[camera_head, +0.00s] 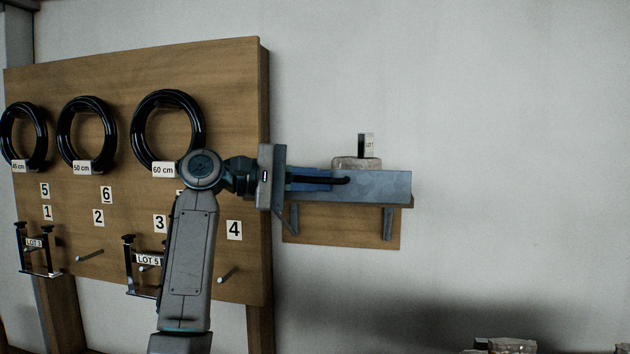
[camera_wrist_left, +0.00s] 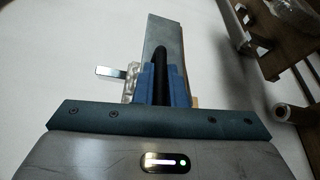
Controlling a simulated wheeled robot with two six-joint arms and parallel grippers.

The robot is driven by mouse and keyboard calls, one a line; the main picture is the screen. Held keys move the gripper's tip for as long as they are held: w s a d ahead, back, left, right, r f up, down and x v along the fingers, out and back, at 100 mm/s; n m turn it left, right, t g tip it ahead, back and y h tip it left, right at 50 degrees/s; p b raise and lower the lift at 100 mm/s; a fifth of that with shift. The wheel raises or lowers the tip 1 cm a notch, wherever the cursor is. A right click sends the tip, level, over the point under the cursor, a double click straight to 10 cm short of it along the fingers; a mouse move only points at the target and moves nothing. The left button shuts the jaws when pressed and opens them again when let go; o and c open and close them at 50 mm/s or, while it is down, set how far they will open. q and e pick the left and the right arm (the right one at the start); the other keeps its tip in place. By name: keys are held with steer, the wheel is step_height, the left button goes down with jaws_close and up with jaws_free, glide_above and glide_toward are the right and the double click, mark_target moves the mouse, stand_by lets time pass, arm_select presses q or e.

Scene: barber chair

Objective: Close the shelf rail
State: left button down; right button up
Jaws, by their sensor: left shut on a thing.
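The shelf rail (camera_head: 385,186) is a flat grey metal panel along the front of a small wall shelf (camera_head: 345,230) right of the pegboard. It also shows in the left wrist view (camera_wrist_left: 164,32). My left gripper (camera_head: 338,181) reaches in from the left. Its blue fingers are shut on a black bar (camera_wrist_left: 159,62), which looks like the rail's handle and runs along the panel. In the wrist view the fingers (camera_wrist_left: 161,88) sit on both sides of this bar. I cannot tell whether the rail sits flush at its ends. My right gripper is in neither view.
A pale block with a tag (camera_head: 366,146) sits on the shelf behind the rail. The wooden pegboard (camera_head: 230,75) at left carries black hose rings (camera_head: 168,98), numbered labels and black LOT frames (camera_head: 38,250). The wall right of the shelf is bare. Wrapped items (camera_head: 505,345) show at bottom right.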

arm_select(q)
steer(key=c, duration=1.5)
jaws_free()
steer(key=shift+w, duration=0.1)
steer(key=shift+a+b, duration=0.45)
steer(key=shift+a, duration=0.15)
steer(key=b+v, duration=0.4)
steer(key=v, duration=0.5)
steer(key=shift+s+a, duration=0.2)
steer(key=shift+a, duration=0.1)
